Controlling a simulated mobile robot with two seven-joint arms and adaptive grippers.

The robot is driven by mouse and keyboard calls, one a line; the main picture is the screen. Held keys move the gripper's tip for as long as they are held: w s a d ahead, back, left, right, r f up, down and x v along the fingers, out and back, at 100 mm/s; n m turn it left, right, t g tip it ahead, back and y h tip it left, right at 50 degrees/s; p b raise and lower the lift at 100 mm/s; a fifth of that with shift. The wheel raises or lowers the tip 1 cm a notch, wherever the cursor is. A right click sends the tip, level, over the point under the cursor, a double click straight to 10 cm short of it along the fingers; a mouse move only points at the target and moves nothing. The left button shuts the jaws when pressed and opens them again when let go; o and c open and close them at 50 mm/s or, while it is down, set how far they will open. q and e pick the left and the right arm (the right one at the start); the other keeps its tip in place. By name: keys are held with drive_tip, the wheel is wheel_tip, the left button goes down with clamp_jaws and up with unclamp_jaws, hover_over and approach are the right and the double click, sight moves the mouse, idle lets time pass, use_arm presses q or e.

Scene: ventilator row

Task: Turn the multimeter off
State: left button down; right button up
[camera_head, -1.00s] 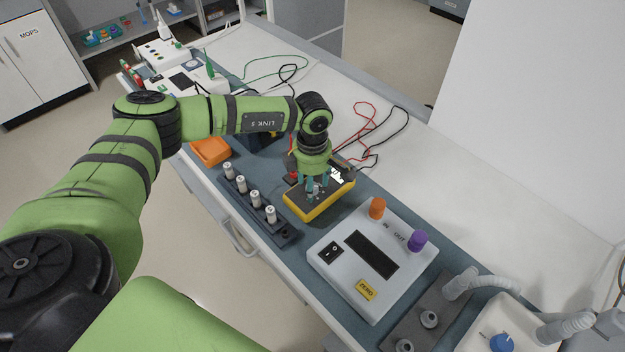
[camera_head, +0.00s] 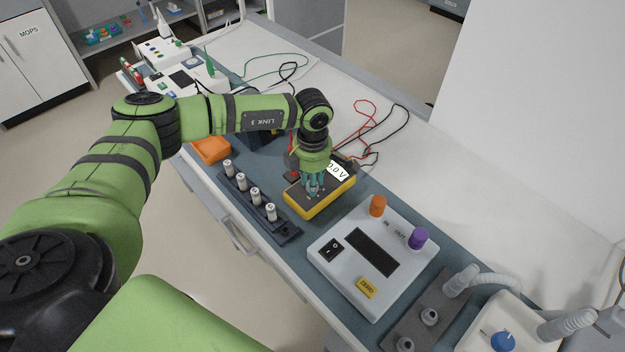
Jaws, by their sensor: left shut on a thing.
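The multimeter (camera_head: 330,202) has a yellow rim and a dark face and lies on the blue-grey mat in the middle of the bench. Its lit white display (camera_head: 338,171) shows dark characters, partly covered by my gripper. My left gripper (camera_head: 314,190) points down onto the multimeter's face, its fingers closed together over the middle, where the dial is hidden under them. It is shut on the dial, as far as can be seen. My right gripper is out of view.
A dark rack with several white cylinders (camera_head: 255,196) stands left of the multimeter. A white box (camera_head: 330,283) with orange and purple knobs is close in front. Red and black leads (camera_head: 366,118) lie behind. An orange block (camera_head: 211,150) sits further left.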

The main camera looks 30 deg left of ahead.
use_arm(q)
drive_tip(key=n+b, duration=0.1)
drive_tip(key=n, duration=0.3)
drive_tip(key=shift+s+f, duration=0.1)
drive_tip(key=shift+f, duration=0.05)
drive_tip(key=shift+n+b, duration=0.3)
drive_tip(key=shift+n, duration=1.7)
drive_tip(key=c, duration=0.9)
unclamp_jaws()
drive_tip(key=shift+c, duration=0.2)
wheel_tip(320, 180, up, 12)
